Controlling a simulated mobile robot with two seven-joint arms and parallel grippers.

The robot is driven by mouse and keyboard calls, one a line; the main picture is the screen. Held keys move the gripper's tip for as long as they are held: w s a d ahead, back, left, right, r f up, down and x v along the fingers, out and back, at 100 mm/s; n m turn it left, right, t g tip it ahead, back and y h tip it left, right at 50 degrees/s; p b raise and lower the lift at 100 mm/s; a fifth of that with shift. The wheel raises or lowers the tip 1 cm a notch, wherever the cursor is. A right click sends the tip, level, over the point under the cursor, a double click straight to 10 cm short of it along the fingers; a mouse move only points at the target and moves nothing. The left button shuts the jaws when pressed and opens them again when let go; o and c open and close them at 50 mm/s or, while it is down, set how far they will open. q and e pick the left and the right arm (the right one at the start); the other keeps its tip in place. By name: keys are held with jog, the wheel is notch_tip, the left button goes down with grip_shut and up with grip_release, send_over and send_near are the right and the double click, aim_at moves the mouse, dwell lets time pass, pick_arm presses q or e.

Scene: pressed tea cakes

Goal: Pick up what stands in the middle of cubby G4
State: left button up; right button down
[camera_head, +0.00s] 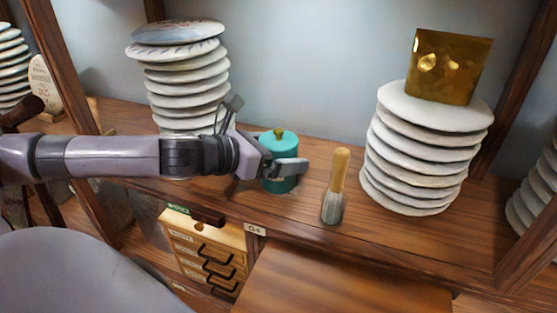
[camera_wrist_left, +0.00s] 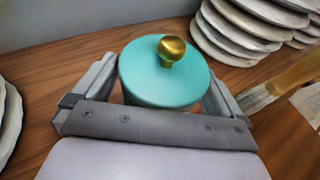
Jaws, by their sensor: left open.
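A teal canister (camera_head: 281,150) with a gold knob on its lid stands upright on the wooden shelf of the cubby labelled G4 (camera_head: 255,229). My left gripper (camera_head: 277,170) is at the canister, coming in from the left. In the left wrist view the canister (camera_wrist_left: 163,80) is between the two open fingers, one on each side. I cannot tell whether either finger touches it. The gripper partly hides the canister's lower body. My right gripper is not in view.
A wooden-handled brush (camera_head: 337,187) stands upright just right of the canister. A stack of pale tea cakes (camera_head: 418,150) with a gold box (camera_head: 449,66) on top is at right. Another stack (camera_head: 187,83) is behind my left arm. Small drawers (camera_head: 205,252) sit below the shelf.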

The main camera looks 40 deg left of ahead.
pick_arm(q)
jog(key=c, duration=1.1)
jog(key=shift+r, duration=0.1)
